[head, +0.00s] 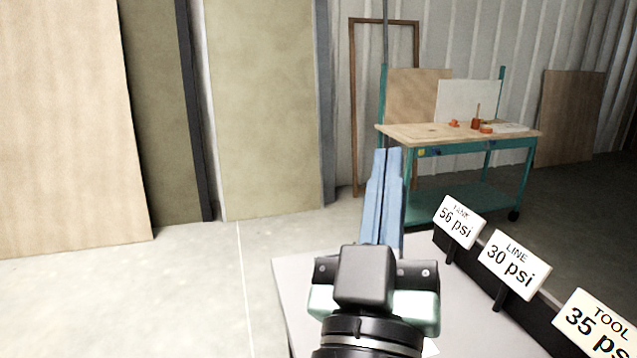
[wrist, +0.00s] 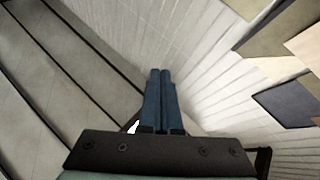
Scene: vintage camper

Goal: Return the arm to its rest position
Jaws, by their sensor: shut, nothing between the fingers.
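My gripper (head: 387,156) is in the middle of the head view, its two blue fingers pointing up and away from me. The fingers lie side by side with nothing between them. In the wrist view my gripper (wrist: 161,72) also shows its blue fingers together, shut and empty. It is raised above a light grey tabletop (head: 300,285) and touches nothing that I can see. The dark wrist hides part of that tabletop.
Signs stand along a dark bar at the right: a TANK sign (head: 458,222), a LINE sign (head: 514,266) and a TOOL sign (head: 598,325). A teal workbench (head: 410,135) stands farther back. Tall panels (head: 262,110) lean at the left. The floor (head: 185,280) at the left is clear.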

